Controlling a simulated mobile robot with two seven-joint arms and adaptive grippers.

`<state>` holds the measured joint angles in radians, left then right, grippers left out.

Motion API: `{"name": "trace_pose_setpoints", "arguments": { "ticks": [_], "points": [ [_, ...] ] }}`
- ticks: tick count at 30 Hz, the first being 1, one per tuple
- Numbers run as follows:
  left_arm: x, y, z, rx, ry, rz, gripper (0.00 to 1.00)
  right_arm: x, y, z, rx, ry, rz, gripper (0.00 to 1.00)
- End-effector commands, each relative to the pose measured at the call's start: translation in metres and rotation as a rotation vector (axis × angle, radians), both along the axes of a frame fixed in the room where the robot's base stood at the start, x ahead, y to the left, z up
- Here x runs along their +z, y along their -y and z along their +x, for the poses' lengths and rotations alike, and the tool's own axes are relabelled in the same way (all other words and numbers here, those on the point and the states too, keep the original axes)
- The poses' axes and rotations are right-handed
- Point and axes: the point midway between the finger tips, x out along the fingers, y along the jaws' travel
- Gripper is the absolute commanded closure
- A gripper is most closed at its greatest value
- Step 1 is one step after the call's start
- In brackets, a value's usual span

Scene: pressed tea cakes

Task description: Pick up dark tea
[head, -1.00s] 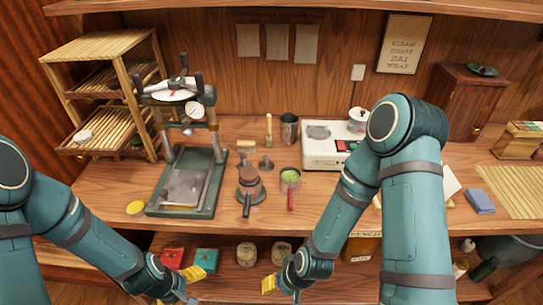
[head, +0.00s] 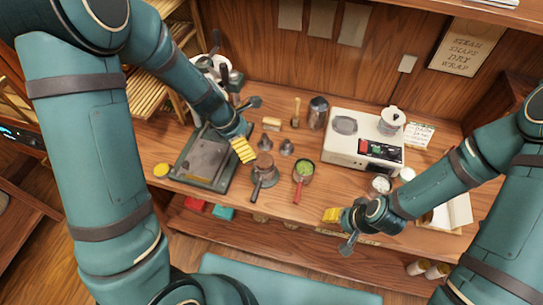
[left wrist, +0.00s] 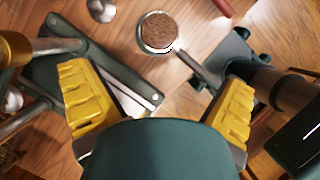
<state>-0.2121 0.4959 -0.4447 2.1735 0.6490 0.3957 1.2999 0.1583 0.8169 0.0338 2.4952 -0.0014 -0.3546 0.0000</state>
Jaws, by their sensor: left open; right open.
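The dark tea shows as brown grains in a small round pan (head: 263,168) with a dark handle, on the bench. In the left wrist view the brown tea (left wrist: 158,31) lies ahead of the fingers, within the pan's pale rim. My left gripper (head: 243,150) is open and empty above the bench, just left of the pan and beside the press; its two yellow fingers (left wrist: 158,90) are wide apart in the left wrist view. My right gripper (head: 333,215) is near the bench's front edge, right of the pans, with no object seen in it.
A pan of green tea (head: 304,168) with a red handle stands right of the dark tea. The press (head: 203,160) stands at left. A white scale (head: 350,150), a metal cup (head: 318,112) and small weights (head: 287,146) stand behind. Boxes (head: 222,212) lie on the shelf below.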

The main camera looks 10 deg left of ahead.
Motion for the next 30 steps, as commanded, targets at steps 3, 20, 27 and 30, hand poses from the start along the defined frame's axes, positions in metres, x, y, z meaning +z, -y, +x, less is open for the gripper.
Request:
{"name": "trace_pose_setpoints", "arguments": {
  "ticks": [3, 20, 27, 30],
  "points": [
    [-0.028, 0.008, 0.003, -0.001, -0.006, 0.0, 0.0, -0.009, 0.0, 0.0, -0.001, 0.0, 0.0, 0.53],
    [-0.086, 0.029, 0.016, -0.003, -0.004, 0.001, 0.0, -0.025, 0.0, -0.001, -0.005, 0.001, -0.002, 0.53],
    [-0.112, 0.038, 0.022, -0.004, -0.001, 0.002, 0.0, -0.032, 0.0, 0.0, -0.005, 0.001, -0.003, 0.53],
    [-0.115, 0.04, 0.023, -0.004, -0.001, 0.002, 0.0, -0.032, 0.0, 0.0, -0.005, 0.001, -0.003, 0.53]
  ]
}}
